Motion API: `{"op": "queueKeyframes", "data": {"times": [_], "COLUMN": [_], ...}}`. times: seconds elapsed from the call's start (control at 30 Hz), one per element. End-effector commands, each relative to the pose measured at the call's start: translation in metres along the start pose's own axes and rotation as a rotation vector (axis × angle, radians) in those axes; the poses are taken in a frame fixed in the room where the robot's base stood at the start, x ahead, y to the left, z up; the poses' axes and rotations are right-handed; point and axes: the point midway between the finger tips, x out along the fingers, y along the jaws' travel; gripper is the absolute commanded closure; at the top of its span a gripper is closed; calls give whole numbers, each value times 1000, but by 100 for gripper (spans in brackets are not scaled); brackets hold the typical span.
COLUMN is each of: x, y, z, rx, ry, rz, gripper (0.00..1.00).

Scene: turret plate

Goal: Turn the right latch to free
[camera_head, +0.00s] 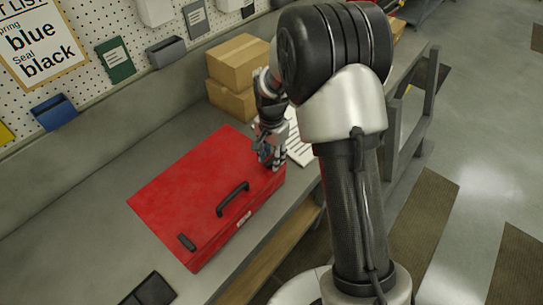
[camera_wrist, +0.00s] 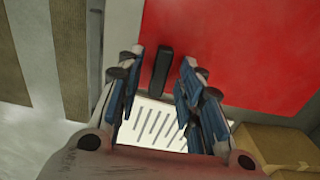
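A red box (camera_head: 185,178) with a black carry handle (camera_head: 233,198) lies on the grey workbench. Its left latch (camera_head: 187,242), a short black bar, sits near the front left edge. My gripper (camera_head: 271,158) is over the right end of the box and hides the right latch in the head view. In the wrist view the right latch (camera_wrist: 161,70) is a dark bar on the red surface (camera_wrist: 235,45). The fingers of my gripper (camera_wrist: 163,58) stand apart on either side of it, with gaps showing. Whether the fingertips reach its depth is unclear.
Cardboard boxes (camera_head: 237,64) stand on the bench behind my gripper. A white printed sheet (camera_head: 298,140) lies beside the red box. A small black item (camera_head: 150,291) is at the bench's near end. A pegboard (camera_head: 100,25) with bins runs along the back.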

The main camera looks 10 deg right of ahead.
Motion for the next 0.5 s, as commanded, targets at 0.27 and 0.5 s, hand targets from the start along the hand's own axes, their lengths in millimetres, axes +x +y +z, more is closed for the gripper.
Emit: {"op": "queueKeyframes", "data": {"times": [0.27,0.5], "x": [0,0], "y": [0,0], "z": [0,0], "rx": [0,0], "ry": [0,0], "rz": [0,0], "gripper": [72,88]}}
